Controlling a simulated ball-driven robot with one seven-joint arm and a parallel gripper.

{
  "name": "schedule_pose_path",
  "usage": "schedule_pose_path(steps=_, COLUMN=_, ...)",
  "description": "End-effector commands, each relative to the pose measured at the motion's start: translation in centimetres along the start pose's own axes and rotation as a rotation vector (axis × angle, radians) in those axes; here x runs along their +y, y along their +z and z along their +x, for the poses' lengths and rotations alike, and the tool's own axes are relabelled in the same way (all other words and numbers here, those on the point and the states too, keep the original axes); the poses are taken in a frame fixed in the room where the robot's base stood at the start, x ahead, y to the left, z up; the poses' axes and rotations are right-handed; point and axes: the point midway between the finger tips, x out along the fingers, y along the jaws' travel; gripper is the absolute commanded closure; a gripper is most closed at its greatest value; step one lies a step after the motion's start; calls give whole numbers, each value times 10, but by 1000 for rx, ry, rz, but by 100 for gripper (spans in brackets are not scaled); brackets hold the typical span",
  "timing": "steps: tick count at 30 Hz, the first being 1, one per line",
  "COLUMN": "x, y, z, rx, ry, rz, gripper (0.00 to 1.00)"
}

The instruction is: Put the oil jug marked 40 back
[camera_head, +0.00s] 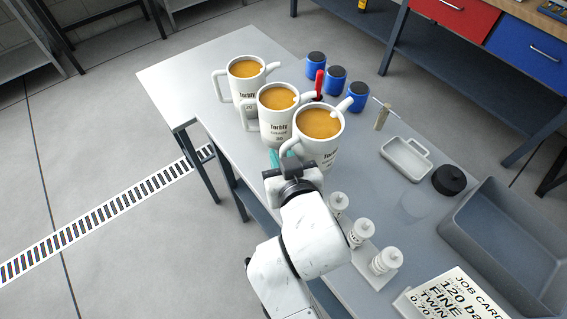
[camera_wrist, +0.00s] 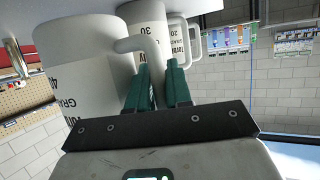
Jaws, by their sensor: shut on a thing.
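Three white jugs of amber oil stand in a slanting row on the grey table (camera_head: 185,75). The nearest, the jug marked 40 (camera_head: 325,146), has its spout to the upper right. In the wrist view it fills the left side (camera_wrist: 75,75), with part of its label showing a 4. My gripper (camera_head: 281,158) is shut on its handle (camera_wrist: 150,58), the teal fingers on either side. The jug marked 30 (camera_head: 273,128) is just behind.
To the right are a pale tray (camera_head: 405,158), a black lid (camera_head: 449,180) and a grey bin (camera_head: 480,240). White bottles (camera_head: 385,262) and a job card (camera_head: 455,300) lie nearer.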

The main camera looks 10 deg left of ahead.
Motion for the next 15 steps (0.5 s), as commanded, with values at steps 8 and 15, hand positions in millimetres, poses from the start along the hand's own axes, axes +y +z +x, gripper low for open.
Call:
schedule_pose_path(steps=8, x=6, y=17, z=15, rx=1, ry=1, rz=-2, gripper=100)
schedule_pose_path(steps=15, x=5, y=32, z=21, rx=5, ry=0, rz=-1, gripper=100)
